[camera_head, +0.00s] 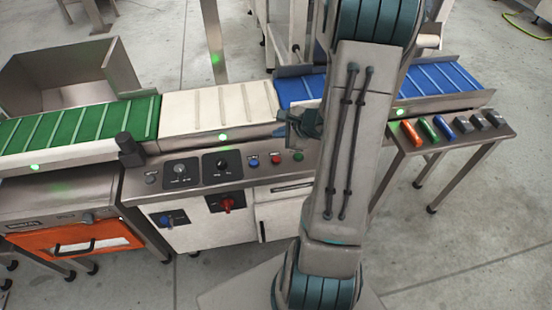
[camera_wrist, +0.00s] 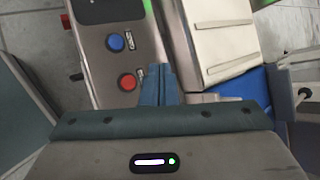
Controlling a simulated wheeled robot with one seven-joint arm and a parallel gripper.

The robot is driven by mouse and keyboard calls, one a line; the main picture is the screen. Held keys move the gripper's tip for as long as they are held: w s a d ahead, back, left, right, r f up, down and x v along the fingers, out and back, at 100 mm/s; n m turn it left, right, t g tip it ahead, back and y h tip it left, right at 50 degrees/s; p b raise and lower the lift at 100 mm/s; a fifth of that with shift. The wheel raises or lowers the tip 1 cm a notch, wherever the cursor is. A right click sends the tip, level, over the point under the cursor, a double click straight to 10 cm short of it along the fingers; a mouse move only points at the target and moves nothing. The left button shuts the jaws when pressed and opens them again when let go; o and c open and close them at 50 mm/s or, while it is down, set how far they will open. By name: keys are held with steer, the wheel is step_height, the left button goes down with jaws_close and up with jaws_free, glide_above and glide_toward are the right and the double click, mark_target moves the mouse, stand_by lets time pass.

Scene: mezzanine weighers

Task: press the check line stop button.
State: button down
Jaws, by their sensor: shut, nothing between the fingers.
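A red button (camera_head: 276,160) sits on the grey control panel (camera_head: 215,172) between a blue button (camera_head: 254,163) and a green button (camera_head: 298,156). Their labels are too small to read. In the wrist view the red button (camera_wrist: 128,82) is just left of my fingertips, and the blue button (camera_wrist: 116,42) is farther up. The green button does not show there. My gripper (camera_wrist: 160,68) is shut and empty, its fingers close together. In the head view my gripper (camera_head: 290,122) is partly hidden by my arm, beside the buttons. I see no contact with a button; its height is unclear.
Green (camera_head: 80,125), white (camera_head: 218,110) and blue (camera_head: 440,85) conveyor belts run behind the panel. Dials, a dark post (camera_head: 129,148) and a red rotary switch (camera_head: 227,203) are to the left. A side table (camera_head: 405,148) at right holds several coloured pieces.

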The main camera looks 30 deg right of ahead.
steer(key=b, duration=0.6)
glide_above(279, 161)
step_height(279, 161, down, 7)
steer(key=shift+d+f, duration=0.1)
steer(key=shift+f+b, duration=0.7)
steer(key=shift+f, duration=0.1)
steer(key=shift+f, duration=0.15)
stand_by(1.2)
steer(key=shift+f+b, duration=0.3)
steer(key=shift+b, duration=0.45)
steer(key=shift+f+b, duration=0.4)
steer(key=shift+b, duration=0.15)
stand_by(0.4)
steer(key=shift+r, duration=0.2)
steer(key=shift+r+p, duration=0.45)
steer(key=shift+r, duration=0.25)
steer(key=shift+r, duration=0.1)
